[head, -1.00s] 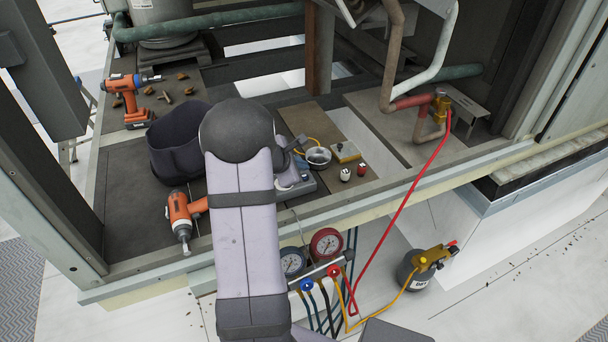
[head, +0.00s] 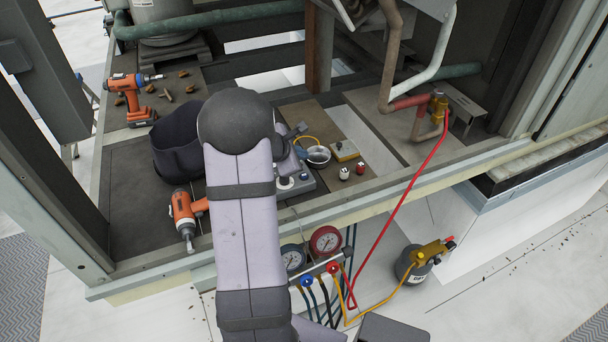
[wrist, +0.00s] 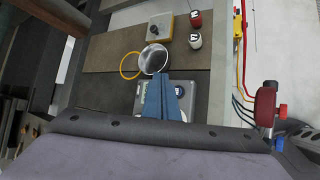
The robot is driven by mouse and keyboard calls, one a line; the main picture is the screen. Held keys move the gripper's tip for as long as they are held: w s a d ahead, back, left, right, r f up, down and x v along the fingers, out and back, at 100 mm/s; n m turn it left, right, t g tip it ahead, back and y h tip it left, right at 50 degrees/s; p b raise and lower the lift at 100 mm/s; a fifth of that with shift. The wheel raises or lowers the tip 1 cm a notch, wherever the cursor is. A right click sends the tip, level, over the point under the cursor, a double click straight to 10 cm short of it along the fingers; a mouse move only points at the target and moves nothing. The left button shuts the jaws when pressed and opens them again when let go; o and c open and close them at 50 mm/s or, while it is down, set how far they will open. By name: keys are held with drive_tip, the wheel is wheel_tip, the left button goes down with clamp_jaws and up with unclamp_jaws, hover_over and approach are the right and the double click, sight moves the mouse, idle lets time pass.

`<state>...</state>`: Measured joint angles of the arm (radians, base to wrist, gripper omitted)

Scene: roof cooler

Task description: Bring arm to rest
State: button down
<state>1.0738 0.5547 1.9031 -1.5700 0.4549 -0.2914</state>
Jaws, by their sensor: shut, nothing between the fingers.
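My arm (head: 240,215) rises through the middle of the head view and hides part of the deck behind it. My gripper shows in the wrist view with its blue fingers together (wrist: 162,82) and nothing held between them. They are over a grey scale-like device (wrist: 184,104), just beside a small metal cup (wrist: 153,58); I cannot tell the height above them. In the head view only a little of the gripper shows, right of the arm's dark rounded joint.
On the deck are two orange drills (head: 130,90) (head: 184,212), a dark bag (head: 175,150), a yellow box (head: 345,150) and small red and white cans (head: 344,173). A gauge manifold (head: 322,265) hangs at the front edge with a red hose (head: 398,212). A canister (head: 412,268) stands lower right.

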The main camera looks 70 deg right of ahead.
drive_tip(key=s+a+f+m+g+y, duration=0.1)
drive_tip(key=s+a+f+m+y, duration=0.4)
drive_tip(key=a, duration=0.4)
drive_tip(key=s+a+f+m+g+y, duration=0.2)
drive_tip(key=s+a+f+m, duration=0.1)
drive_tip(key=a+m, duration=0.55)
drive_tip(key=w+a+r+n+t+y, duration=0.1)
drive_tip(key=w+a+r+n, duration=0.3)
drive_tip(key=a, duration=0.8)
drive_tip(key=w+a+r+t, duration=0.15)
drive_tip(key=w+a, duration=0.35)
drive_tip(key=a, duration=0.7)
drive_tip(key=w+a+r+n+t+y, duration=0.15)
drive_tip(key=w+a, duration=0.35)
drive_tip(key=a, duration=0.7)
wheel_tip(320, 180, down, 15)
drive_tip(key=b, duration=1.5)
drive_tip(key=shift+s+n, duration=0.2)
drive_tip(key=shift+n, duration=0.2)
drive_tip(key=shift+d+r+h, duration=0.1)
drive_tip(key=shift+r+h, duration=0.05)
drive_tip(key=shift+h, duration=0.1)
